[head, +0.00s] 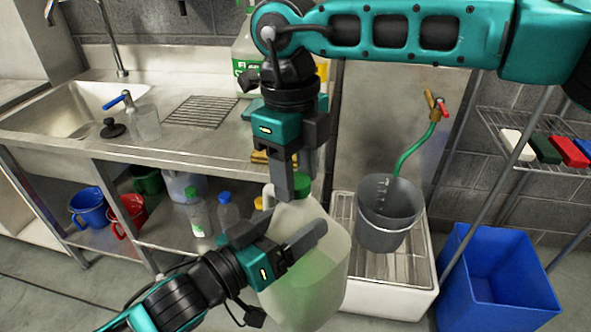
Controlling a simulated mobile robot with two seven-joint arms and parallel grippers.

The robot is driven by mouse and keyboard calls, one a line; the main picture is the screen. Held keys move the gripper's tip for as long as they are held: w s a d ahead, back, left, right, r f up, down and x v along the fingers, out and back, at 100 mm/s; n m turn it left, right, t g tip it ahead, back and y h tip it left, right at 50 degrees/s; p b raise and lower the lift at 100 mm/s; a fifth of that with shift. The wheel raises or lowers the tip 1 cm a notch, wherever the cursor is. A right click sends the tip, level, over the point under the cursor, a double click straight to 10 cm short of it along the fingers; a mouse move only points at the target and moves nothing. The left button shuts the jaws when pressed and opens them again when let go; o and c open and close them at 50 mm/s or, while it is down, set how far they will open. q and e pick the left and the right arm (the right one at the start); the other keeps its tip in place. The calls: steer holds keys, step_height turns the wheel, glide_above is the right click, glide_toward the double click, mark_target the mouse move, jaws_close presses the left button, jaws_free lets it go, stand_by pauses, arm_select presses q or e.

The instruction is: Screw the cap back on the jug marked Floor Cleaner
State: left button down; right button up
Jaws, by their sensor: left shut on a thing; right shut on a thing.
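A large translucent jug (318,283) with pale green liquid is gripped by my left gripper (287,240), whose fingers close on its upper part. The jug looks roughly upright, and no label shows on its visible side. My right gripper (296,178) points down above it, shut on a green cap (303,186). The cap is at the jug's mouth; whether it touches or is threaded I cannot tell. Another large jug (243,52) with a green and white label beginning "FL" stands on the counter, mostly hidden behind my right arm.
A grey bucket (388,228) stands on a white floor sink (375,300) to the right, under a green hose (412,150). A blue bin (495,285) is farther right. The steel counter (150,145) lies behind, with several bottles and buckets on its lower shelf.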

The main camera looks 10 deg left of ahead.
steer(key=shift+m, duration=0.3)
steer(key=o, duration=1.2)
steer(key=shift+w+a+r, duration=0.15)
steer(key=shift+r, duration=2.15)
steer(key=shift+c, duration=0.5)
step_height(320, 180, up, 3)
steer(key=n, duration=0.5)
steer(key=shift+w+a+r+n, duration=0.1)
steer(key=shift+w+r+n, duration=0.1)
steer(key=shift+n, duration=0.2)
